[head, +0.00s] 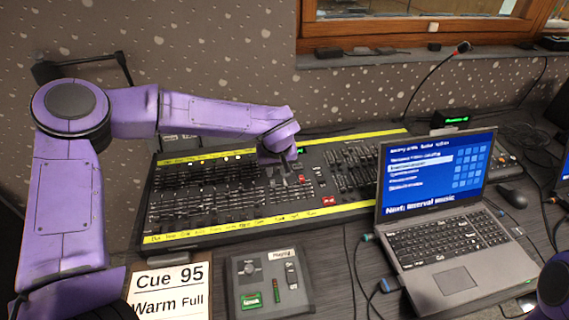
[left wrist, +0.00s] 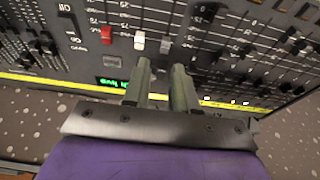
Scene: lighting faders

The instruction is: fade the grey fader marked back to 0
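The lighting desk (head: 330,206) with rows of faders stands on the table, edged with yellow label strips. My left gripper (head: 284,162) is over its middle, near the far side, pointing down. In the left wrist view the gripper (left wrist: 161,66) is open, its two green-grey fingers apart with nothing between them. A grey fader cap (left wrist: 165,46) is just beyond the fingertips, roughly in line with the gap. A white cap (left wrist: 139,40) and a red cap (left wrist: 106,34) are to its left. I cannot read which cap is marked back.
An open laptop (head: 455,250) overlaps the desk's right side. A small control box (head: 268,280) and a cue card (head: 169,292) lie in front. Cables and a mouse (head: 512,197) are at the right.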

